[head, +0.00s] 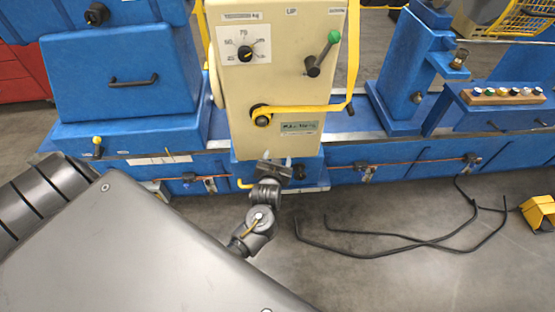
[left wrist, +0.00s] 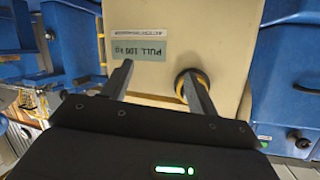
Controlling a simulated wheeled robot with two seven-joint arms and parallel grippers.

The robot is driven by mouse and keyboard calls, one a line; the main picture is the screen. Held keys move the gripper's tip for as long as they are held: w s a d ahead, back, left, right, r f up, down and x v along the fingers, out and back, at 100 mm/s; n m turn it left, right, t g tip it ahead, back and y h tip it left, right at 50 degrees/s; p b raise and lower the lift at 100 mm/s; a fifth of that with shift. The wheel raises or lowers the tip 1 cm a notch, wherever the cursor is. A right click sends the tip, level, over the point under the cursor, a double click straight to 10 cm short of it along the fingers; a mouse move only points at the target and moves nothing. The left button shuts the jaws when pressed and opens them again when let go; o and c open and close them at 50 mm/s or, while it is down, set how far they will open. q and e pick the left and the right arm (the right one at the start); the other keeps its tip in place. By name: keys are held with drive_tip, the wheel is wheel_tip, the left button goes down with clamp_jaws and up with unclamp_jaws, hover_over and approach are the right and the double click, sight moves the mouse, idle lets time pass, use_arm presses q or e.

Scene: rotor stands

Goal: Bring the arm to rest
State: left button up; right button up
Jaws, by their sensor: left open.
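My left gripper (head: 275,163) is in front of the lower part of a cream machine cabinet (head: 285,55), near the blue base. In the left wrist view its two fingers (left wrist: 160,82) are spread apart with nothing between them. The cabinet (left wrist: 190,30) stands behind the fingers, with a greenish label (left wrist: 138,50) and a round dark knob with a yellow ring (left wrist: 190,82) partly hidden by the right finger. I cannot tell whether that finger touches the knob. My right gripper does not show in either view.
A yellow lever (head: 305,110) and a green-tipped handle (head: 325,52) stick out from the cabinet. The long blue machine bed (head: 400,165) runs across the scene. Black cables (head: 400,245) and a yellow pedal (head: 540,212) lie on the grey floor. The floor at lower right is mostly clear.

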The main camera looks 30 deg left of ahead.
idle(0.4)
use_arm(q)
drive_tip(key=s+d+f+m+g+h, duration=0.15)
drive_tip(key=s+f, duration=0.25)
drive_tip(key=f, duration=0.5)
drive_tip(key=s+d+f+m+g+h+b, duration=0.1)
drive_tip(key=s+d+f+h, duration=0.2)
drive_tip(key=f, duration=0.6)
drive_tip(key=s+d+f+m+g, duration=0.1)
drive_tip(key=s+d+f+g, duration=0.1)
drive_tip(key=s+f, duration=0.5)
drive_tip(key=s+a+f+g+b, duration=0.1)
drive_tip(key=s+f+g, duration=0.1)
drive_tip(key=s+f, duration=0.5)
drive_tip(key=s+f+m+g+b, duration=0.1)
drive_tip(key=s+f+g, duration=0.2)
drive_tip(key=s, duration=1.1)
drive_tip(key=s+a+f+g+h+b, duration=0.1)
drive_tip(key=s+f+g, duration=0.1)
drive_tip(key=s+f, duration=0.8)
drive_tip(key=shift+s+a+f, duration=0.3)
drive_tip(key=shift+s+a, duration=0.05)
drive_tip(key=shift+s, duration=0.45)
drive_tip(key=shift+g, duration=0.25)
drive_tip(key=shift+c, duration=0.3)
